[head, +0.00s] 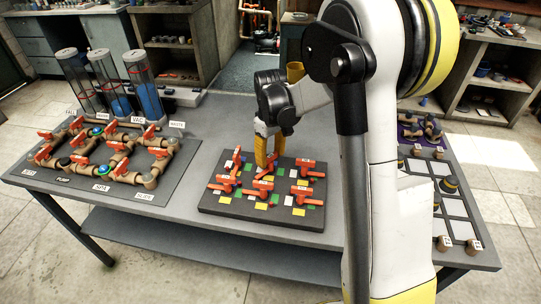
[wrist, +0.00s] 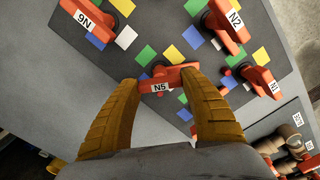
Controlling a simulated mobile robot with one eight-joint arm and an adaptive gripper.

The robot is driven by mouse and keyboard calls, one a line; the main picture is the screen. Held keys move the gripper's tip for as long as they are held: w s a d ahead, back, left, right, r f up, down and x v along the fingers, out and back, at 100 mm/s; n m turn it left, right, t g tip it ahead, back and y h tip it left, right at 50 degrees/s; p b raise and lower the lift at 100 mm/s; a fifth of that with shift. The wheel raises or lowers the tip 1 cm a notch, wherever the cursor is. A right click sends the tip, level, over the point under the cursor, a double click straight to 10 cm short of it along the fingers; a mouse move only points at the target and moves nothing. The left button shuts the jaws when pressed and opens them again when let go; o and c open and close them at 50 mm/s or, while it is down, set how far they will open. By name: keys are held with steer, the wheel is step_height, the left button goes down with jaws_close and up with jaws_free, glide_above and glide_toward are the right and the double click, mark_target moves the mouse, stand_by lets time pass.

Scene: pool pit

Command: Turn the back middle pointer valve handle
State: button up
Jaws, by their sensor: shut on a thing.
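My gripper (head: 261,163) points down at the back middle of the dark valve board (head: 308,220), its yellow fingers over a red handle. In the wrist view the two fingers (wrist: 163,79) stand on either side of the red handle labelled N5 (wrist: 159,87) and are shut on it. The handle's lower part and valve body are partly hidden. Other red handles surround it: one labelled N6 (wrist: 93,20) at upper left, N2 (wrist: 229,22) at upper right and N1 (wrist: 264,80) at right. Coloured squares lie around the handles on the board.
A pipe manifold with red valves (head: 110,160) and clear tubes with blue contents (head: 147,95) stand on the left of the grey table. A gridded tray with knobs (head: 462,207) is at the right, partly behind my arm. Bare table lies between manifold and board.

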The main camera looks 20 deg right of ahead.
mark_target(270, 156)
steer(key=m, duration=0.5)
steer(key=shift+m, duration=0.3)
steer(key=m, duration=0.5)
steer(key=shift+p, duration=0.35)
steer(key=shift+m, duration=0.4)
steer(key=o, duration=1.2)
step_height(270, 156, up, 12)
